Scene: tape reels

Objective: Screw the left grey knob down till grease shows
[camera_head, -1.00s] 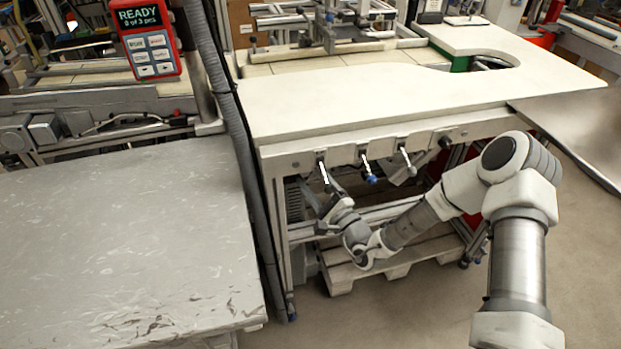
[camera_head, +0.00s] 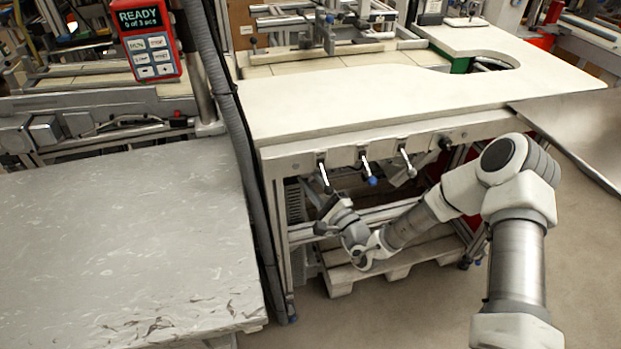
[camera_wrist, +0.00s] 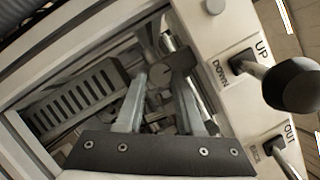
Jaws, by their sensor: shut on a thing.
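A dark grey round knob (camera_wrist: 172,69) shows at the fingertips in the wrist view, on a pale rod or fitting under the bench. My gripper (camera_wrist: 160,82) is shut on this grey knob, one finger on either side. In the head view, my gripper (camera_head: 325,212) is below the front rail of the bench, near its left end, and hides the knob there. I cannot make out any grease.
A black-knobbed lever (camera_wrist: 291,85) marked UP and DOWN sticks out close right of my gripper. A second lever (camera_wrist: 280,150), marked OUT, is below it in the wrist view. A blue-knobbed lever (camera_head: 371,181) hangs further right. A slotted grey block (camera_wrist: 78,103) lies left.

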